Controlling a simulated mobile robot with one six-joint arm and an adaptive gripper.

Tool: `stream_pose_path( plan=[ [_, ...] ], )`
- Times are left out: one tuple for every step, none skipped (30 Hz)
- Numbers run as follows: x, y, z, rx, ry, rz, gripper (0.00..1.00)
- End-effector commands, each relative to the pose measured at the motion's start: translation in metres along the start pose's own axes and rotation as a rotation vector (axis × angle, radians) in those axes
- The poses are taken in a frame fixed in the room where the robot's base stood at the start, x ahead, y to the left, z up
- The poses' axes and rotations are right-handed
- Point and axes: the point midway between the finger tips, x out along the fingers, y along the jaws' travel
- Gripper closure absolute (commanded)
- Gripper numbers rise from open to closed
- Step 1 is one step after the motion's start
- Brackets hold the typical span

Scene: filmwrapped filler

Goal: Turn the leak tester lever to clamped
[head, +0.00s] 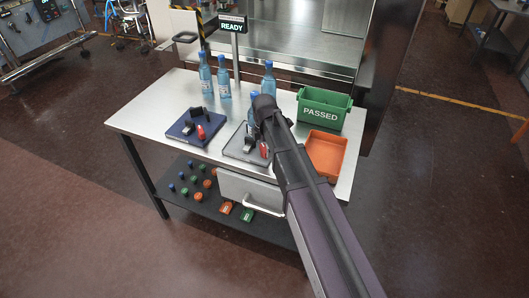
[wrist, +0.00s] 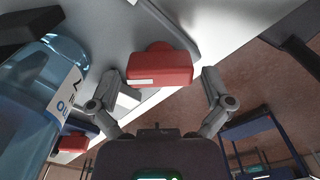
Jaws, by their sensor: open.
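A grey tester (head: 233,151) sits on the steel table, with a red lever (head: 264,150) on its front right. A blue bottle (head: 251,115) stands at this tester, partly hidden by my arm. In the wrist view the red lever end (wrist: 160,66) lies between the two spread fingers of my gripper (wrist: 160,78), with a visible gap on each side. The blue bottle (wrist: 40,90) fills the left of that view. My gripper is open and holds nothing. A second tester (head: 188,131), dark blue, with its own red lever (head: 201,131), sits to the left.
Two bottles (head: 223,80) stand at the back left and another (head: 269,80) at the back middle. A READY sign (head: 232,27) rises behind them. A green PASSED bin (head: 322,112) and an orange tray (head: 325,153) occupy the right side. A drawer (head: 250,191) hangs below the front edge.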

Motion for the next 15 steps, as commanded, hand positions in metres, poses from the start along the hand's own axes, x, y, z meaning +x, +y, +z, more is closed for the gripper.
stream_pose_path(
  plan=[
    [0.0032,0.0,0.0,0.0,0.0,0.0,0.0],
    [0.0037,0.0,0.0,0.0,0.0,0.0,0.0],
    [0.0042,0.0,0.0,0.0,0.0,0.0,0.0],
    [0.0044,0.0,0.0,0.0,0.0,0.0,0.0],
    [0.0045,0.0,0.0,0.0,0.0,0.0,0.0],
    [0.0046,0.0,0.0,0.0,0.0,0.0,0.0],
    [0.0046,0.0,0.0,0.0,0.0,0.0,0.0],
    [0.0045,-0.0001,0.0,0.0,0.0,0.0,0.0],
    [0.0044,0.0,0.0,0.0,0.0,0.0,0.0],
    [0.0043,0.0,0.0,0.0,0.0,0.0,0.0],
    [0.0042,0.0,0.0,0.0,0.0,0.0,0.0],
    [0.0042,0.0,0.0,0.0,0.0,0.0,0.0],
    [0.0042,0.0,0.0,0.0,0.0,0.0,0.0],
    [0.0042,0.0,0.0,0.0,0.0,0.0,0.0],
    [0.0042,0.0,0.0,0.0,0.0,0.0,0.09]
  ],
)
